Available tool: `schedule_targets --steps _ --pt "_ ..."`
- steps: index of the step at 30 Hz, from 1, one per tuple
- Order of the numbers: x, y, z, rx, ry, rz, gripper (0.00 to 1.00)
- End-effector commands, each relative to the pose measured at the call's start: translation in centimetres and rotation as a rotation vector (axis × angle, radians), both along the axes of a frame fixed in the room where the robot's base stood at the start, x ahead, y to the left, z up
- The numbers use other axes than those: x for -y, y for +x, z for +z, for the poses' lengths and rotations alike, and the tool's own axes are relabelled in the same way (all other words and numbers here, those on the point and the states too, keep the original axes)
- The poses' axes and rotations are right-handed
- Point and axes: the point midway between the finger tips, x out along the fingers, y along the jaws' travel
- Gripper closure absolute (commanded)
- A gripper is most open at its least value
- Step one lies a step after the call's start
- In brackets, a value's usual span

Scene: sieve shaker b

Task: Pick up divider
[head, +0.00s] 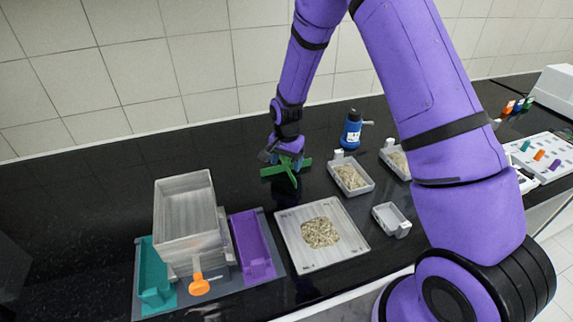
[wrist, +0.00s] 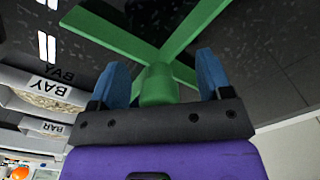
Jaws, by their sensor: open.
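The divider (head: 291,174) is a green cross-shaped piece on the black counter, left of the sample trays in the head view. In the wrist view the divider (wrist: 157,88) shows its round hub and several flat arms fanning out. My gripper (head: 287,158) is right above it, pointing down. In the wrist view the blue fingers of my gripper (wrist: 162,78) are open, one on each side of the hub, with a visible gap on both sides. The divider's lower side is hidden from view.
A sieve shaker (head: 187,222) with an orange knob stands at front left, between teal (head: 152,270) and purple (head: 251,245) trays. A square pan (head: 347,230) of grains lies in front. Grain trays (head: 364,188) and a blue bottle (head: 351,131) stand to the right. The counter's back left is clear.

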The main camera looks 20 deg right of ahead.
Motion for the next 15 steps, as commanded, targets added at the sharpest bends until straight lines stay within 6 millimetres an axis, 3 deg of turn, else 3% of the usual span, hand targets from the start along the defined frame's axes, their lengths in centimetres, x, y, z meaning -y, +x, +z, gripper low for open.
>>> schedule_targets --steps 6,12,15 --pt "0.0 0.03 -0.06 0.001 0.0 0.0 0.3" --pt "0.01 0.02 -0.05 0.001 0.001 0.0 0.76" --pt "0.0 0.03 -0.04 0.001 0.0 0.0 0.81"
